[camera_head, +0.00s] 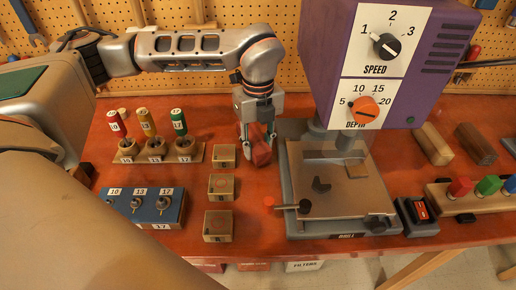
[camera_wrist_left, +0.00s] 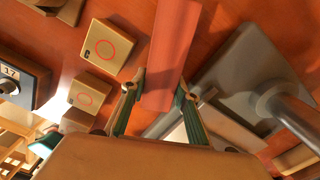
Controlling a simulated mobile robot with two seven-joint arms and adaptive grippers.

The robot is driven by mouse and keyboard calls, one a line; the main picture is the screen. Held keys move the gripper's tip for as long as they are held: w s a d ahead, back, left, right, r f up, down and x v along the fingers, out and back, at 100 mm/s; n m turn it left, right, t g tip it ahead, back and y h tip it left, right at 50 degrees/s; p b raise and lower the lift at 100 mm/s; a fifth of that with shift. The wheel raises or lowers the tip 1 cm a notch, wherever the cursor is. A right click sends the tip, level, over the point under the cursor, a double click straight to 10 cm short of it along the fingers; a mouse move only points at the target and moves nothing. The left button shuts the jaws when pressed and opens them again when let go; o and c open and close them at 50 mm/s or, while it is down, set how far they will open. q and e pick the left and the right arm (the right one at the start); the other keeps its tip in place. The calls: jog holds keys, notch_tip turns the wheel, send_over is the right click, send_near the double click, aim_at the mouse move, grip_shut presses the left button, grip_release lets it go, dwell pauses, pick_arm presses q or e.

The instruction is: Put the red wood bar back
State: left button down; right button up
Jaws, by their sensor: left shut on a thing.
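My left gripper (camera_head: 258,140) points down between the small wooden blocks and the drill machine. It is shut on the red wood bar (camera_head: 262,153). In the left wrist view the bar (camera_wrist_left: 171,50) sits between the two green-padded fingers (camera_wrist_left: 158,101) and extends away from them. I cannot tell whether the bar touches the bench. A light wood bar (camera_head: 433,144) and a dark brown bar (camera_head: 475,144) lie at the right of the bench. My right gripper is not in view.
The purple drill machine (camera_head: 320,60) with its grey base (camera_head: 300,222) stands right of the gripper. Several small wooden blocks (camera_head: 221,188), a bit rack (camera_head: 195,153) and a blue switch box (camera_head: 120,207) are left. A black-and-red switch (camera_head: 418,212) sits right of the base.

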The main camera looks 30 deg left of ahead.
pick_arm(q)
jog(key=shift+f, duration=0.65)
jog(key=shift+f, duration=0.1)
jog(key=c, duration=1.9)
grip_release()
jog(key=shift+f, duration=0.1)
jog(key=o, duration=0.4)
